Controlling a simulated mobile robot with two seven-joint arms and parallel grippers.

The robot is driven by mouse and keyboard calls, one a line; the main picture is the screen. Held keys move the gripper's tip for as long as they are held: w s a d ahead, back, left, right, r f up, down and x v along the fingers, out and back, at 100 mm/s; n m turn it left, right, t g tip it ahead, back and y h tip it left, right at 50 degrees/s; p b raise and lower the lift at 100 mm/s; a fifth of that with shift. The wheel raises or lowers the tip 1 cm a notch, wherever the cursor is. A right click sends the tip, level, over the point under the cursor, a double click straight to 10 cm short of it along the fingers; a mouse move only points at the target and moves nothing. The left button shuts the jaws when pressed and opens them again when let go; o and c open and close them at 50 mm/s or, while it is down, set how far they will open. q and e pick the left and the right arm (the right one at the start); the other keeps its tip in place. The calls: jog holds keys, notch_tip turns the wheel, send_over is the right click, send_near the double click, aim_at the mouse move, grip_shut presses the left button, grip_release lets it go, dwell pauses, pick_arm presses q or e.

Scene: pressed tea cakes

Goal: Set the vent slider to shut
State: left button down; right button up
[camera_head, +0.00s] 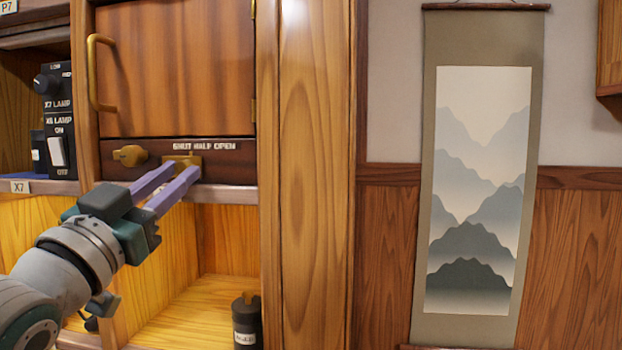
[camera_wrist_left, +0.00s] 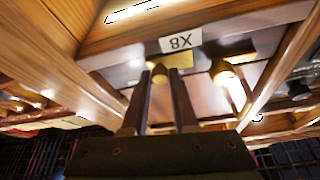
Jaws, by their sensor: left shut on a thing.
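The vent slider is a brass piece (camera_head: 183,160) on the dark strip under a wooden cabinet door, below the word SHUT of the "SHUT HALF OPEN" lettering (camera_head: 204,146). Its brass knob also shows in the left wrist view (camera_wrist_left: 160,73). My left gripper (camera_head: 182,169) reaches up from the lower left, its two purple fingers shut on the slider knob. The fingertips partly hide the slider in the head view. In the left wrist view my left gripper (camera_wrist_left: 161,88) has the knob between its fingertips. My right gripper is not in view.
A second brass knob (camera_head: 130,155) sits just left of the slider. The cabinet door (camera_head: 175,70) has a brass handle (camera_head: 98,75). A lamp switch panel (camera_head: 56,140) stands at left. A dark labelled canister (camera_head: 246,322) stands in the open compartment below.

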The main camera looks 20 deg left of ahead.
pick_arm(q)
jog(key=shift+s+a, duration=0.2)
jog(key=shift+a, duration=0.75)
jog(key=c, duration=0.7)
grip_release()
jog(key=b+v, duration=0.6)
jog(key=v, duration=0.4)
